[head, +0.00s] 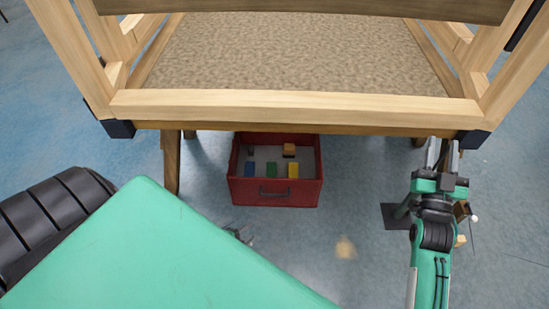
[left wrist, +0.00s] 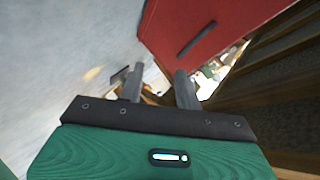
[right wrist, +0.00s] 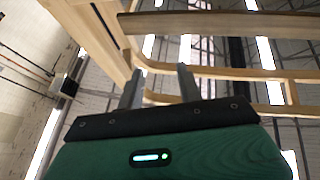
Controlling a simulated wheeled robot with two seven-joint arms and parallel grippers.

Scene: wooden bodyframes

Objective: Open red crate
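The red crate (head: 240,191) sits low beneath the wooden frame, its open top showing and its back edge meeting the frame's lower rail in the head view. A dark handle (head: 274,192) is on its front. In the left wrist view the crate (left wrist: 220,32) and its handle (left wrist: 197,39) show tilted beyond the fingers. My left gripper (head: 240,235) is in front of the crate, mostly hidden by my green body; its fingers (left wrist: 157,90) are apart and empty, not touching the handle. My right gripper (head: 443,155) is open and empty, off to the right by the frame's corner.
The wooden frame (head: 290,105) with a speckled panel (head: 290,50) stands above the crate. The blue floor in front is mostly clear.

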